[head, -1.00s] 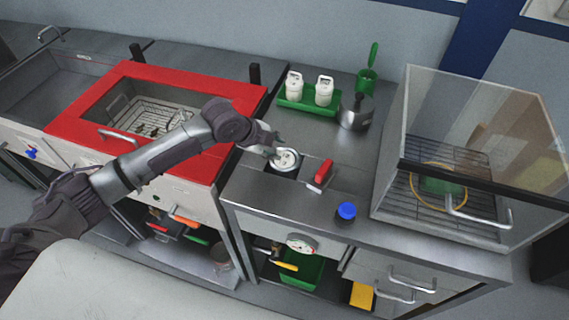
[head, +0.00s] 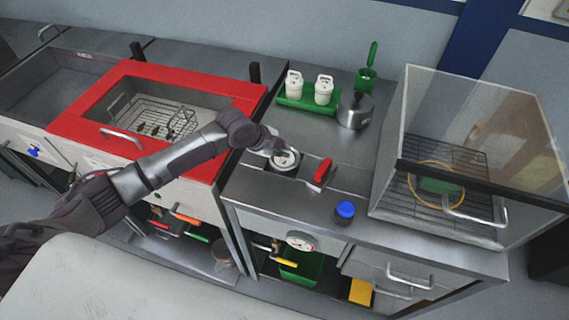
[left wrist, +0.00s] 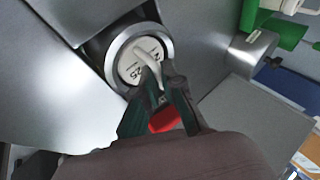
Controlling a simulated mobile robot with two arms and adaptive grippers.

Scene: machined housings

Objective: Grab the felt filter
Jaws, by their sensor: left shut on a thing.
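A round white disc marked "25" (left wrist: 131,66), which looks like the felt filter, sits inside a metal ring (left wrist: 112,72) in the steel worktop. In the head view the disc (head: 284,160) lies left of a red-handled part (head: 322,172). A pale upright tab (left wrist: 147,52) rises from the disc. My left gripper (left wrist: 155,84) is over the ring with its dark green fingers close together, shut on the tab. In the head view the left gripper (head: 277,148) reaches in from the left and partly covers the ring. My right gripper is out of view.
A blue-capped part (head: 345,211) stands near the front edge. A green tray (head: 303,103) with two white canisters and a steel pot (head: 355,110) are behind. A clear-sided enclosure (head: 440,150) stands right, and a red-framed basin (head: 70,125) left.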

